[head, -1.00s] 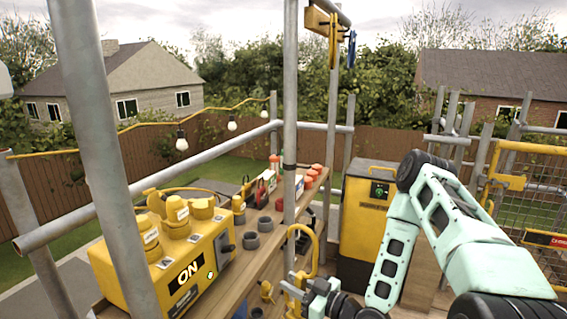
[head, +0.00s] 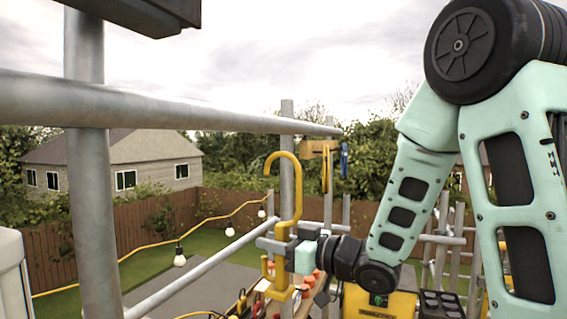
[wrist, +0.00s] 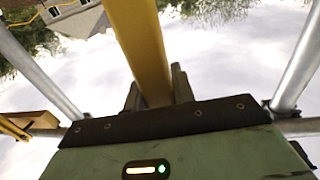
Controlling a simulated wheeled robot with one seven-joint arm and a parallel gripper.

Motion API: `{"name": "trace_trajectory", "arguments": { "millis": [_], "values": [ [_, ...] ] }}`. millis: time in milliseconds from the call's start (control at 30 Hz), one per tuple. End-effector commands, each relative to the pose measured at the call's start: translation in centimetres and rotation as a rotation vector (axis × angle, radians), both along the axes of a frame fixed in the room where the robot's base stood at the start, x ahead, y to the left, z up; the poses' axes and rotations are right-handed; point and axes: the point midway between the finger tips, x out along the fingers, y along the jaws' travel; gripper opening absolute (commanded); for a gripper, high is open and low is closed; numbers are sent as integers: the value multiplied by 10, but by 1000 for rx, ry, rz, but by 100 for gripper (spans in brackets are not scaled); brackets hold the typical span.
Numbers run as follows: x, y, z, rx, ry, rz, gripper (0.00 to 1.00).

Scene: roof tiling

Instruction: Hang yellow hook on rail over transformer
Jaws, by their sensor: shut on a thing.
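The yellow hook (head: 297,185) is upright in my gripper (head: 275,242), its curved top open toward the left. My gripper is shut on its shank, which also shows between the fingers in the wrist view (wrist: 140,45). The hook's lower end (head: 280,291) hangs below the fingers. The grey rail (head: 190,113) crosses the head view from the left edge to the far post. The hook's top appears below the rail in the picture, apart from it; the depth between them is hard to tell.
A bracket (head: 318,147) with yellow and blue items hangs near the rail's far end. A grey upright post (head: 92,215) stands at left, with a lower sloping tube (head: 190,274). A dark object (head: 140,12) is overhead. Open air surrounds the hook's top.

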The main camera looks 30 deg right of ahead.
Motion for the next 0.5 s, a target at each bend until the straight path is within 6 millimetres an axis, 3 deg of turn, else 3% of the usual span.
{"name": "trace_trajectory", "arguments": {
  "millis": [33,200,333,500],
  "values": [
    [-6,3,35,-2,-13,-4,0],
    [-24,6,99,-1,-10,-28,0],
    [-38,7,130,-1,-7,-39,0],
    [-46,7,147,-2,-3,-45,0]
  ]
}}
